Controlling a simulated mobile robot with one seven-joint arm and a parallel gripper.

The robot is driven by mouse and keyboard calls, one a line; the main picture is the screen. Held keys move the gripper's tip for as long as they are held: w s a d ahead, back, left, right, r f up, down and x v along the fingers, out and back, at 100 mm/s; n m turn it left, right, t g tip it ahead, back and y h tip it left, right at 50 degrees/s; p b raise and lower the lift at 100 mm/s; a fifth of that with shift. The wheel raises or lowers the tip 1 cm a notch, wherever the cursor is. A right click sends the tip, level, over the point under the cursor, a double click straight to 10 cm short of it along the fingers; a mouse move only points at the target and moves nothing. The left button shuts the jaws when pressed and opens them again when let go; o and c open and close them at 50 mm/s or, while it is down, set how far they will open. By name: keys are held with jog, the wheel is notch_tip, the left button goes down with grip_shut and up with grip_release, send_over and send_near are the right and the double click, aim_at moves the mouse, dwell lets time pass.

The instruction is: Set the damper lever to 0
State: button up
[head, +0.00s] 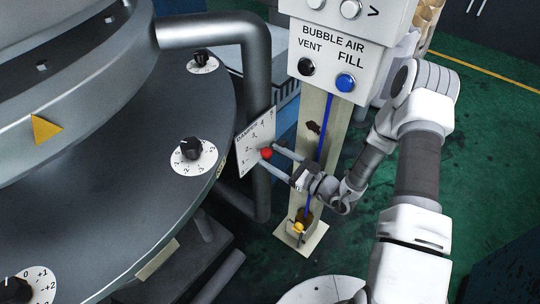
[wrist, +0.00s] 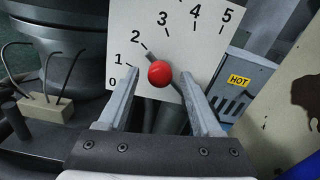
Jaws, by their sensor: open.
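The damper lever has a red ball knob (head: 266,153), which also shows in the wrist view (wrist: 160,74). Behind it is a white dial plate (head: 256,135) lettered DAMPER. In the wrist view the plate (wrist: 180,22) shows marks from 0 at lower left to 5 at upper right. The lever's grey shaft (wrist: 149,57) shows beside the knob and points close to the 2 mark. My gripper (head: 270,156) is open, with one finger on each side of the knob. A gap shows between the knob and each finger in the wrist view.
A round grey machine with black dial knobs (head: 192,150) stands at left. A post carries the BUBBLE AIR box (head: 338,62) above my gripper. A thick grey pipe (head: 258,80) runs behind the plate.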

jog(key=shift+x, duration=0.8)
jog(key=shift+d, duration=0.1)
grip_shut()
dwell(0.8)
